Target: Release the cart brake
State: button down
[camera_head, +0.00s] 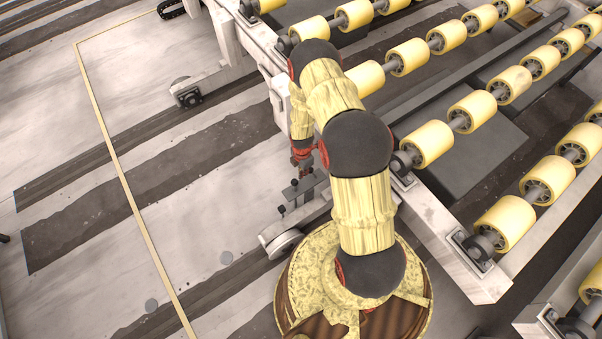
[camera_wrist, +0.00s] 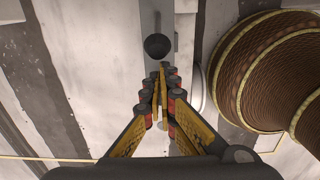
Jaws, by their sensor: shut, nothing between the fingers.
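The cart is a pale metal frame (camera_head: 432,228) carrying yellow rollers. A caster wheel (camera_head: 283,243) sits at its lower left corner, beside my base. In the wrist view a dark round knob (camera_wrist: 157,46) on a thin grey lever (camera_wrist: 158,20) looks like the brake handle. My gripper (camera_wrist: 163,68) is shut and empty, its fingertips just below the knob in the picture. I cannot tell whether they touch it. In the head view my gripper (camera_head: 302,165) hangs beside the frame above small grey metal parts (camera_head: 300,190), partly hidden by my arm.
Another caster wheel (camera_head: 187,92) stands farther back on the left. Yellow rollers (camera_head: 463,110) fill the right side. The pale stone floor (camera_head: 75,130) with dark bands is open at left, crossed by a thin yellow line (camera_head: 127,190). My base stands close to the cart frame.

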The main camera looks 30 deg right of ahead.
jog(key=d+r+p, duration=0.1)
jog(key=d+r, duration=0.1)
jog(key=d, duration=0.5)
jog(key=shift+w, duration=0.15)
jog(key=shift+r+p, duration=0.2)
jog(key=shift+p, duration=0.1)
